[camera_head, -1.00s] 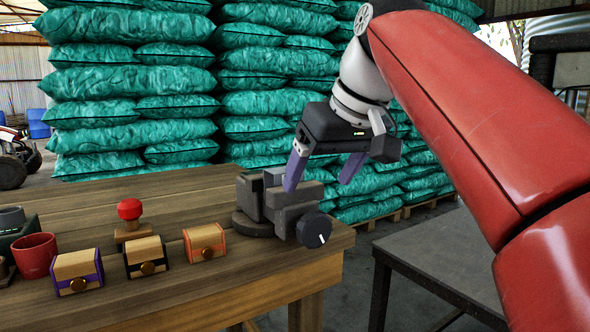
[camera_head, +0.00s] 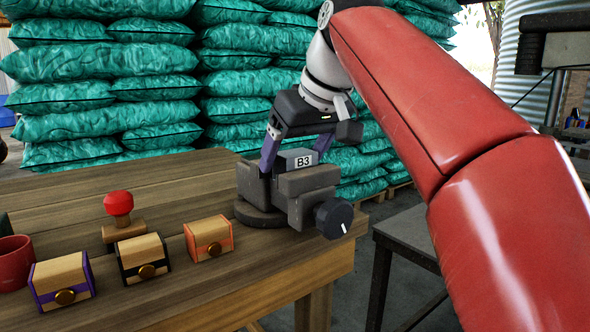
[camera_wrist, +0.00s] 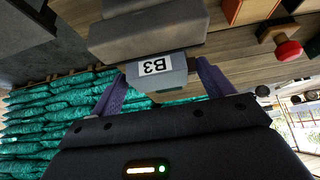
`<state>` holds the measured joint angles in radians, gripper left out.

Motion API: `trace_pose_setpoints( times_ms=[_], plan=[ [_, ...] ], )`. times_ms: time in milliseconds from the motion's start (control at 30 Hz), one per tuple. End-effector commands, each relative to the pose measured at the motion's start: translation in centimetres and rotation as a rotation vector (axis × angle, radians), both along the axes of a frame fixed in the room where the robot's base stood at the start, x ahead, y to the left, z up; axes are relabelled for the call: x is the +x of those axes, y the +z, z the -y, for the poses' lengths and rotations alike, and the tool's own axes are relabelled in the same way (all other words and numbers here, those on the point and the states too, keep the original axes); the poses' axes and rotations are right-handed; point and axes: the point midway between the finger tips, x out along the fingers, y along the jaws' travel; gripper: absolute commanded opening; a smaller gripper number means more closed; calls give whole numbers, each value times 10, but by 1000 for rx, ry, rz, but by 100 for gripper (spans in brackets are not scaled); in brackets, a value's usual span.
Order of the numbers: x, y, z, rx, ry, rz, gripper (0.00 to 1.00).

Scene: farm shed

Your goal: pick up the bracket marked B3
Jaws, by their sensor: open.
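The bracket marked B3 (camera_head: 297,161) is a small grey block with a white label, sitting in the jaws of the dark grey vise (camera_head: 292,195) at the table's right end. The fingers look apart from the bracket's sides. The bracket's lower part is hidden by the vise.
Three small wooden chests (camera_head: 208,238) stand left of the vise, with a red-knobbed stamp (camera_head: 119,212) behind them and a red cup (camera_head: 14,262) at the far left. Stacked green sacks (camera_head: 100,80) rise behind the table. A grey table (camera_head: 410,235) stands at right.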

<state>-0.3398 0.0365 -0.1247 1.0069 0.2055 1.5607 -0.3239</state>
Motion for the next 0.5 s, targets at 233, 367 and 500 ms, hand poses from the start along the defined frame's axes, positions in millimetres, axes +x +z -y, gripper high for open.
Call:
trace_pose_setpoints(
  times_ms=[233, 367, 500],
  plan=[
    [2, -4, -1, -1, -1, 0, 80],
    [2, -4, -1, -1, -1, 0, 70],
    [2, -4, -1, -1, -1, 0, 51]
  ],
)
